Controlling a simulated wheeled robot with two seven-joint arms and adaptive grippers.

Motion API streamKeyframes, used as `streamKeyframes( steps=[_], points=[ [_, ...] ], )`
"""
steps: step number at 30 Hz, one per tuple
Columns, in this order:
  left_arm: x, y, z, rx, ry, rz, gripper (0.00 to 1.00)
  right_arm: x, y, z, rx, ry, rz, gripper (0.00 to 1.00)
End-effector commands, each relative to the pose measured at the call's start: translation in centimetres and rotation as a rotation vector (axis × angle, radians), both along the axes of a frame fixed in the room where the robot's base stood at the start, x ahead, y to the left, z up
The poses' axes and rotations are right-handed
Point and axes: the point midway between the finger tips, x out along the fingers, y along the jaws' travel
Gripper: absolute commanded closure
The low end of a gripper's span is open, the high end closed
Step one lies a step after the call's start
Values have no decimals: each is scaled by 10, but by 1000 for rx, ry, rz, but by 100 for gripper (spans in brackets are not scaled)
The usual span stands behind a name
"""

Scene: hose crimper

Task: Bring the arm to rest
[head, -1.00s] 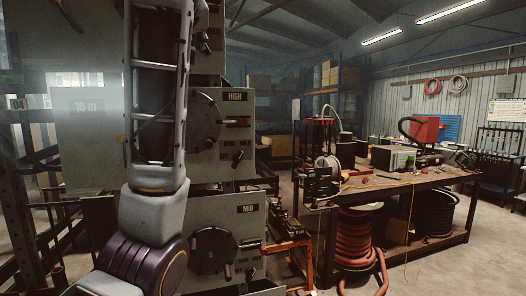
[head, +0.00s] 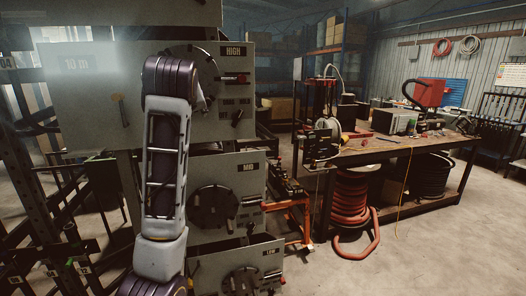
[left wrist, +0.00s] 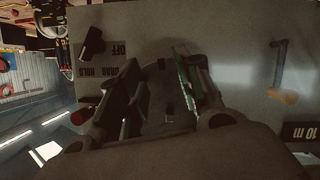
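My left arm (head: 165,170) rises in front of the grey crimper cabinet in the head view and covers part of its panels. The left gripper is hidden behind the arm there. Behind the fingers is a grey panel (left wrist: 240,45) with a dark knob (left wrist: 91,42), OFF and DRAG HOLD lettering and a handle with an orange end (left wrist: 284,95). My right gripper is in neither view.
The cabinet has a HIGH panel (head: 236,130) and a MID panel (head: 248,166) with round dark dials. A workbench (head: 400,150) with tools stands to the right, a red hose coil (head: 351,205) beneath it. Dark metal racking (head: 40,170) is at the left. The floor at front right is clear.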

Motion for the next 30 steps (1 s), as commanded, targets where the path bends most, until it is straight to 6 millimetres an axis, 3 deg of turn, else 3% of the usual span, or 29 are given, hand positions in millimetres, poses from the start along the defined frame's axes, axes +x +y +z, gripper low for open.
streamKeyframes(
  steps=[1, 16, 30],
  points=[
    [2, 2, -15, 4, 19, -4, 65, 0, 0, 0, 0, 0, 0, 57],
    [4, 14, -144, 54, 171, -62, 65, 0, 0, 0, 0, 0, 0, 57],
    [-21, 22, -263, 100, 315, -128, 65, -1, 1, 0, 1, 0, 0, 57]
  ],
)
